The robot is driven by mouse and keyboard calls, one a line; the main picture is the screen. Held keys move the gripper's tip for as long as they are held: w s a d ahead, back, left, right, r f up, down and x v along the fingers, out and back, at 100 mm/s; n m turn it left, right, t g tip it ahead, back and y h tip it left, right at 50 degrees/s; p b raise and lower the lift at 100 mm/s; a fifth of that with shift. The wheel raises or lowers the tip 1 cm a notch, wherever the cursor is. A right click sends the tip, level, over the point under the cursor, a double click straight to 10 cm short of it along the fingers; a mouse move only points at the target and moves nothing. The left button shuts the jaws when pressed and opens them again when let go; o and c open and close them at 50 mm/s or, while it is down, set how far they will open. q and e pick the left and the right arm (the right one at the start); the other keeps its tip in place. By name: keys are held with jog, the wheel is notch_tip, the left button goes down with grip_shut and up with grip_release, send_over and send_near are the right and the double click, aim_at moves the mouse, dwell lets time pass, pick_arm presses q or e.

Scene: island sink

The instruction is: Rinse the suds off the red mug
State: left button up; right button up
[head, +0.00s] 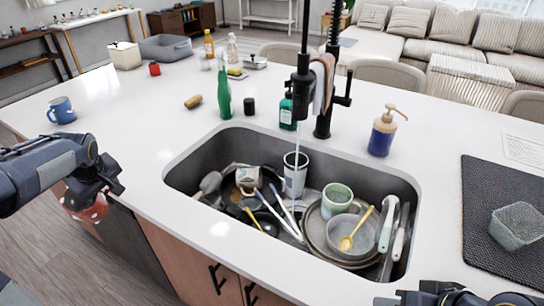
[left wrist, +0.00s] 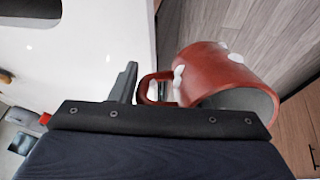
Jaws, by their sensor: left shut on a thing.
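The red mug (head: 84,210) hangs off the island's left front edge, over the floor, with white suds spots on it. My left gripper (head: 98,190) is shut on it. In the left wrist view the red mug (left wrist: 215,72) lies tilted, its opening towards the lower right, suds on its side and near the handle. The left gripper (left wrist: 145,92) is at its handle; the exact grip is partly hidden. The black faucet (head: 301,85) runs a thin stream into the sink (head: 190,168). Part of my right arm (head: 465,297) shows at the bottom right; its jaws are unclear.
The sink holds a white cup (head: 295,172) under the stream, a pan, bowls, mugs and utensils. A soap dispenser (head: 383,133), green bottle (head: 224,95) and blue mug (head: 61,110) stand on the counter. A dark mat (head: 490,185) lies right. The counter left of the sink is mostly clear.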

jog(key=shift+f, duration=0.15)
dwell(0.3)
dwell(0.4)
jog(key=shift+f, duration=0.15)
dwell(0.4)
dwell(0.3)
dwell(0.4)
